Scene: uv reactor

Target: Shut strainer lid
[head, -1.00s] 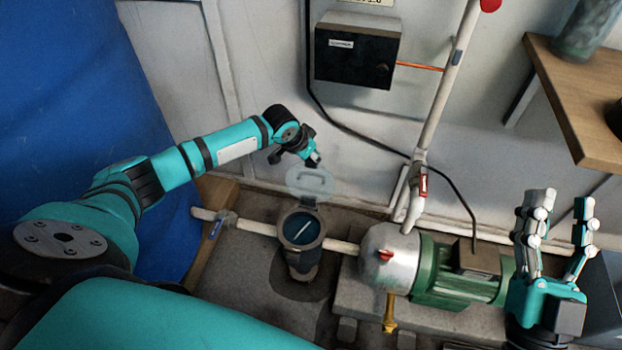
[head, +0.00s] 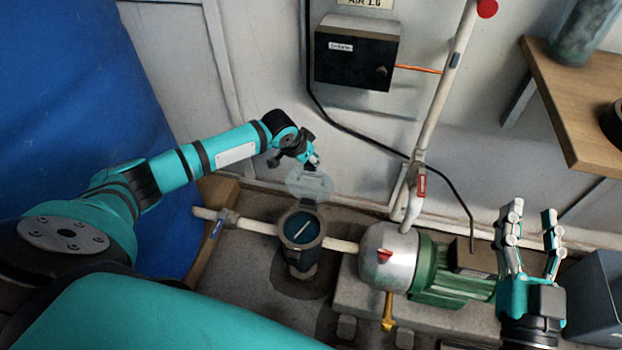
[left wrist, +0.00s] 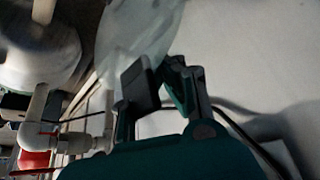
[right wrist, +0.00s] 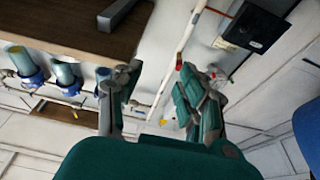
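The strainer (head: 301,229) is a dark round housing on the white pipe, with its mouth facing up. Its clear, see-through lid (head: 309,185) stands raised at the strainer's back rim; it also shows as a pale sheet in the left wrist view (left wrist: 138,35). My left gripper (head: 312,164) is just behind the lid's upper edge, by the wall. My right gripper (head: 530,215) is open and empty at the right, pointing up.
A silver and green pump (head: 440,265) stands right of the strainer, with a white riser pipe (head: 435,115) behind it. A black control box (head: 355,55) hangs on the wall. A wooden shelf (head: 580,100) is at upper right, and a grey bin (head: 597,300) at lower right.

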